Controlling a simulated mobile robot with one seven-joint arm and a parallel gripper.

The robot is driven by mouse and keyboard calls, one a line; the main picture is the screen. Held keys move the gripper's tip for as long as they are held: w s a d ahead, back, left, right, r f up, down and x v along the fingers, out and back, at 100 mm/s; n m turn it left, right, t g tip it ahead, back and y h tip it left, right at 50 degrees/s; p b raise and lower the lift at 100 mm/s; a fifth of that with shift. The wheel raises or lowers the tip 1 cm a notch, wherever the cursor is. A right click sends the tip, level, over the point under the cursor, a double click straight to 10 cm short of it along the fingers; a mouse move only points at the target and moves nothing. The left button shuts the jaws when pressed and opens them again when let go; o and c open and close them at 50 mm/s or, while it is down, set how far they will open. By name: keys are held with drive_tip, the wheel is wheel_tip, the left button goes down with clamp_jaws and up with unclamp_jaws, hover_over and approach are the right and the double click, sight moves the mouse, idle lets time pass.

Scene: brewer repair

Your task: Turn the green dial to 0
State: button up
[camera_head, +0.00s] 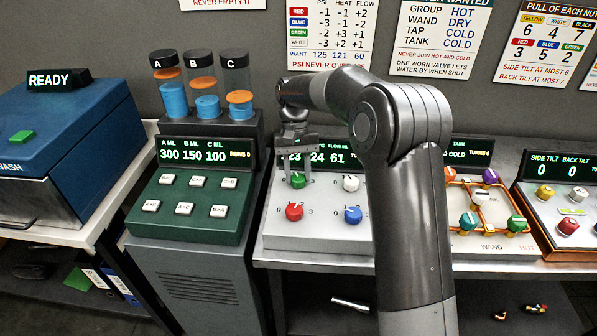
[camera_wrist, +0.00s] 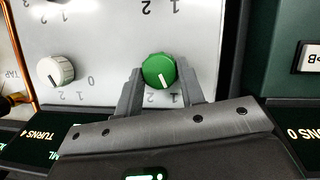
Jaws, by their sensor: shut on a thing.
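The green dial (camera_head: 298,181) is at the upper left of the pale panel (camera_head: 282,237), behind the red dial. In the wrist view the green dial (camera_wrist: 158,71) sits between the two fingers of my gripper (camera_wrist: 161,85), which is shut on it. A finger lies at its left and right sides. Its short white mark points down in the wrist view, between the upside-down 1 and 2 printed by it. In the head view my gripper (camera_head: 297,165) reaches down over the dial. The 0 of this dial is not clearly visible.
A white dial (camera_head: 351,183), a red dial (camera_head: 294,211) and a blue dial (camera_head: 352,215) share the panel. A display (camera_head: 325,160) behind them is partly hidden by my gripper. A green button console (camera_head: 190,205) stands left; orange pipework with knobs (camera_head: 483,205) stands right.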

drive_tip(key=n, duration=0.2)
drive_tip(key=n+h, duration=0.1)
drive_tip(key=n, duration=0.1)
drive_tip(key=shift+s+a+n+t+h, duration=0.1)
drive_tip(key=shift+a+n+t+h, duration=0.1)
drive_tip(key=shift+n+t+h, duration=0.15)
drive_tip(key=shift+s+a+n+t+h, duration=0.1)
drive_tip(key=shift+n+t+h, duration=0.4)
drive_tip(key=shift+n, duration=1.35)
drive_tip(key=o, duration=1)
drive_tip(key=v, duration=1)
drive_tip(key=shift+a+r, duration=0.15)
drive_tip(key=shift+r, duration=0.25)
